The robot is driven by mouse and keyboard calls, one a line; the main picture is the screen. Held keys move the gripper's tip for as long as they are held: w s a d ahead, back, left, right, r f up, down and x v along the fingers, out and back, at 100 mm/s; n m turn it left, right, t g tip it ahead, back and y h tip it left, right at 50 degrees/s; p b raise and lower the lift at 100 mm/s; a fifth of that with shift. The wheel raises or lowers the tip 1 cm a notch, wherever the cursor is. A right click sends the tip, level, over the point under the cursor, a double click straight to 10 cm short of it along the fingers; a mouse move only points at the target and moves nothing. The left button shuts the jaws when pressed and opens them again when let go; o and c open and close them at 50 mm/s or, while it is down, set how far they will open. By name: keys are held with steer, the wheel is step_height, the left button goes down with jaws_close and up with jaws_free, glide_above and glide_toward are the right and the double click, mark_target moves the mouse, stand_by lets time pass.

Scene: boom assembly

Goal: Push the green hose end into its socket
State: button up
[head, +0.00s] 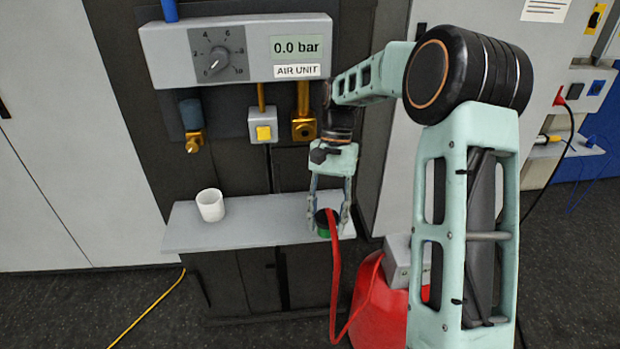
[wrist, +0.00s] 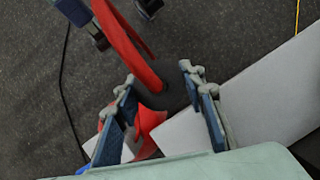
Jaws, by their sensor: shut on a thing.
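My gripper (head: 332,212) points down over the right end of the grey shelf and is shut on the hose end. The green hose end (head: 322,231) shows as a dark piece with a green band between the fingers. A red hose (head: 336,270) hangs from it. In the wrist view, the fingers (wrist: 160,98) stand either side of a dark round piece (wrist: 174,97) with the red hose (wrist: 128,45) beside it; no green shows there. A brass socket (head: 304,129) with a dark opening hangs under the air unit, above and left of my gripper and apart from the hose end.
The air unit (head: 160,55) has a dial and reads 0.0 bar. A yellow button box (head: 263,126) and a brass-tipped fitting (head: 194,143) hang left of the socket. A white cup (head: 210,205) stands on the shelf (head: 262,226). A red tank (head: 379,312) stands below right.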

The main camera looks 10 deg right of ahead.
steer(key=d+r+n, duration=0.1)
steer(key=d+r+n+h, duration=0.1)
steer(key=d+r+n, duration=0.1)
steer(key=n, duration=0.1)
steer(key=shift+s+r+h, duration=0.2)
steer(key=shift+s+h, duration=0.1)
steer(key=shift+s+a, duration=0.1)
steer(key=shift+a, duration=0.1)
